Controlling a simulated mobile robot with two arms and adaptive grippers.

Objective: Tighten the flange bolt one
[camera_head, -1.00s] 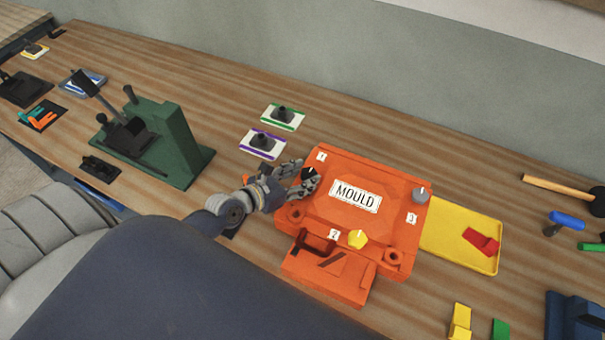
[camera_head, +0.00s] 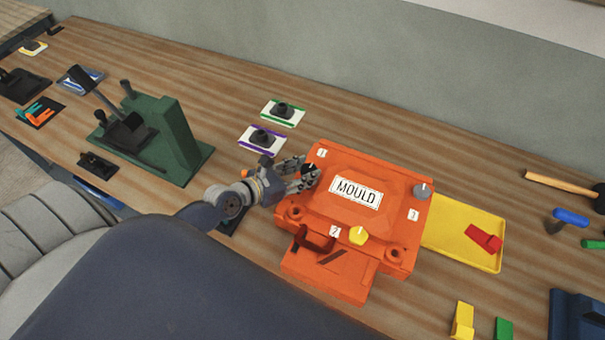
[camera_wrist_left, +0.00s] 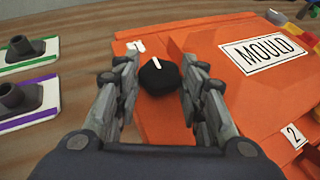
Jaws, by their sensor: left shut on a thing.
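The orange mould (camera_head: 330,185) lies on the bench with a white MOULD label. Flange bolt one is a black faceted head (camera_wrist_left: 160,79) with a white mark, beside the label 1 (camera_wrist_left: 136,46) at the mould's far left corner; it is partly hidden in the head view (camera_head: 309,168). My left gripper (camera_head: 301,176) is at this bolt, its two fingers on either side of the head and shut on it in the left wrist view (camera_wrist_left: 159,88). A yellow bolt (camera_head: 358,236) sits by label 2 and a grey bolt (camera_head: 422,191) by label 3. My right gripper is not in view.
A yellow tray (camera_head: 440,243) holding a red piece (camera_head: 485,238) stands right of the mould. A green press-like stand (camera_head: 172,140) is at the left. Black pieces on purple-edged (camera_head: 250,144) and green-edged (camera_head: 270,115) cards lie behind. A hammer (camera_head: 560,184) is far right.

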